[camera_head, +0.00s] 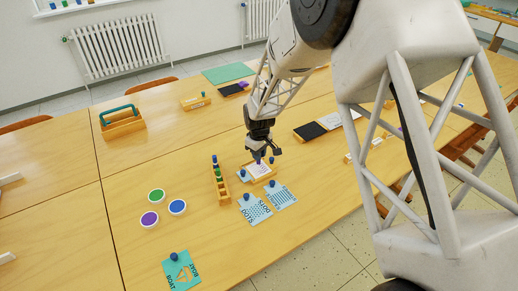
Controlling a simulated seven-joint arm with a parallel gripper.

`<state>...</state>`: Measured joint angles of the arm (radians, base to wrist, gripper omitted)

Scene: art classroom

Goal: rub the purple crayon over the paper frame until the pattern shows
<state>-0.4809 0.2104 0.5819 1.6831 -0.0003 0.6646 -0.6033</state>
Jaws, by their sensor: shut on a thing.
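The paper frame (247,176) lies on the wooden table near the middle of the picture, with a white sheet (261,170) that carries purple-blue marks. My gripper (262,158) points down just over this sheet. It is shut on the purple crayon (258,161), which shows only as a small dark purple bit between the fingers. The crayon's tip appears at or very near the sheet; I cannot tell if it touches. The gripper hides the far part of the frame.
Blue pattern cards (256,210) lie in front. Green, purple and blue discs (149,219) lie further left, a teal card (182,272) at the front. The table between is clear.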

